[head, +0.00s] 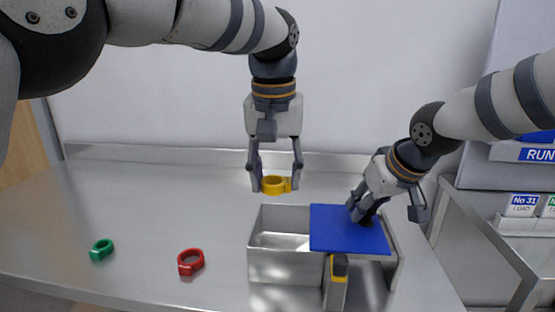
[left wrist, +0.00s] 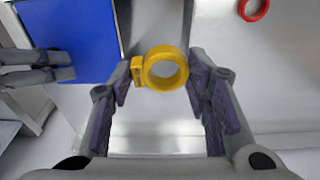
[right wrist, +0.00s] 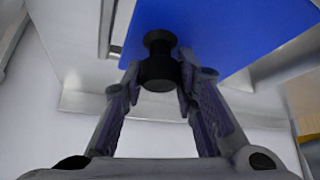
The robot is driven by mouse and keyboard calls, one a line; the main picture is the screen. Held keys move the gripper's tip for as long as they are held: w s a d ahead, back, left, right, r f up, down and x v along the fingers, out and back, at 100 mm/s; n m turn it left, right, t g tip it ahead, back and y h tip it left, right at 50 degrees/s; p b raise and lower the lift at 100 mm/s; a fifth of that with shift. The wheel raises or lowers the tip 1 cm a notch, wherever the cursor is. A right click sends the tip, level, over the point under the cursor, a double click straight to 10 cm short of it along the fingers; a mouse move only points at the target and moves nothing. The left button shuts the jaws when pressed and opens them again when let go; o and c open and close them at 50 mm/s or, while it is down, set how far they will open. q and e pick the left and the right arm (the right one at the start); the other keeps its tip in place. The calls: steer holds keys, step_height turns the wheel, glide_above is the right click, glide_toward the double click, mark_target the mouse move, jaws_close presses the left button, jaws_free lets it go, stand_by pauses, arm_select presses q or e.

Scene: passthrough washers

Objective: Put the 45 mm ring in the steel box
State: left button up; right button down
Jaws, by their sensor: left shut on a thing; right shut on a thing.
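A yellow ring (head: 276,185) with a small tab is held between the fingers of my left gripper (head: 275,180), above and behind the steel box; it also shows in the left wrist view (left wrist: 166,68). The steel box (head: 277,268) is open on its left part. A blue lid (head: 335,233) covers its right part. My right gripper (head: 366,212) is shut on the lid's black knob (right wrist: 159,68). A red ring (head: 190,262) and a green ring (head: 102,250) lie on the table left of the box. I cannot read any ring's size.
A grey post with a yellow and black top (head: 338,278) stands at the box's front. The steel table (head: 140,205) is clear at the back left. A cart with labelled bins (head: 521,207) is at the right.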

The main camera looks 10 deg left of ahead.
arm_select(q)
steer(key=shift+f, duration=5.35)
steer(key=o, duration=0.9)
arm_select(e)
steer(key=shift+d, duration=0.15)
arm_select(q)
steer(key=o, duration=0.4)
steer(key=shift+o, duration=0.2)
step_height(320, 180, up, 11)
